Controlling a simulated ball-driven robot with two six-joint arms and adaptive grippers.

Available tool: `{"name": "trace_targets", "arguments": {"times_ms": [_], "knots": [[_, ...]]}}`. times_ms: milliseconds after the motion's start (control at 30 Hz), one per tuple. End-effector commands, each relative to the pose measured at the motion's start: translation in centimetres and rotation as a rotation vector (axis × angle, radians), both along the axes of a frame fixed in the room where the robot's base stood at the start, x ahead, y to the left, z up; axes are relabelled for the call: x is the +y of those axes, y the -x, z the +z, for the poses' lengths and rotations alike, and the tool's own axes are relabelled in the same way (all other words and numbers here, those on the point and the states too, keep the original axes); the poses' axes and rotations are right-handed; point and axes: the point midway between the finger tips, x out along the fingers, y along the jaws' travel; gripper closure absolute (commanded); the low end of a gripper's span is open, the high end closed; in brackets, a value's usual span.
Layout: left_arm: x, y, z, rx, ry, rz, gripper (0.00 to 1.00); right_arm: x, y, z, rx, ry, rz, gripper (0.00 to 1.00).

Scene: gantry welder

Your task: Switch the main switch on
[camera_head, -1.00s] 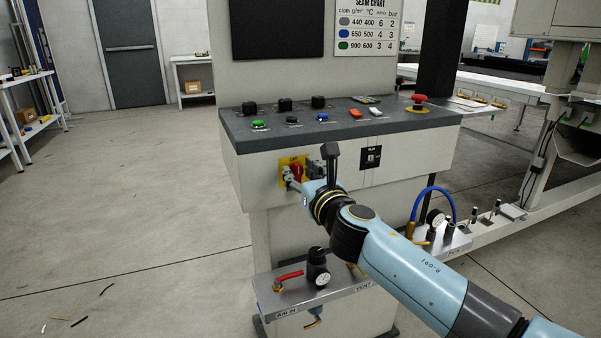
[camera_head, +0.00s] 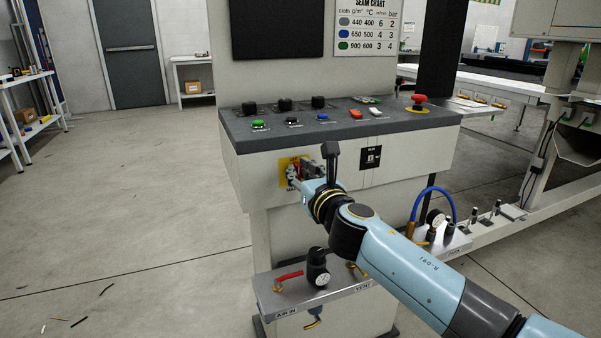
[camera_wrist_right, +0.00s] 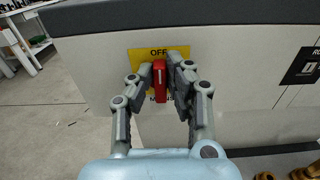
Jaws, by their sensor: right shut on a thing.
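The main switch is a red handle (camera_wrist_right: 159,80) on a yellow plate (camera_wrist_right: 139,54) on the front of the grey console. In the right wrist view the handle stands about upright under the word OFF. The lower lettering is partly hidden by the fingers. In the head view the yellow plate (camera_head: 284,165) shows at the left of the console front, and my gripper covers most of the handle. My right gripper (camera_head: 296,174) is at the plate. Its fingers (camera_wrist_right: 160,75) are shut on the red handle, one on each side. My left gripper is not in view.
The console top (camera_head: 350,123) with knobs, coloured buttons and a red emergency button (camera_head: 419,99) overhangs the switch. A black keyed plate (camera_head: 370,158) sits to its right. Below, a shelf (camera_head: 345,290) carries a gauge and red-handled valve. Floor at left is mostly clear.

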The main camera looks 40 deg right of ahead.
Motion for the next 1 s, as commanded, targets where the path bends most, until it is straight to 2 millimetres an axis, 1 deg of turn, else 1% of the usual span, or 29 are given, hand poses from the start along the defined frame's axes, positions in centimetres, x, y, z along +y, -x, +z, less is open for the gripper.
{"name": "trace_targets", "arguments": {"times_ms": [267, 1000], "knots": [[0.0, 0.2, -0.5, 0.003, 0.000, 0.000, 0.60, -0.2, 0.1, -0.1, -0.034, -0.140, 0.000, 1.00], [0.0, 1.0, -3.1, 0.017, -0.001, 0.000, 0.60, -1.2, 0.3, -0.8, -0.195, -0.813, -0.001, 1.00]]}}
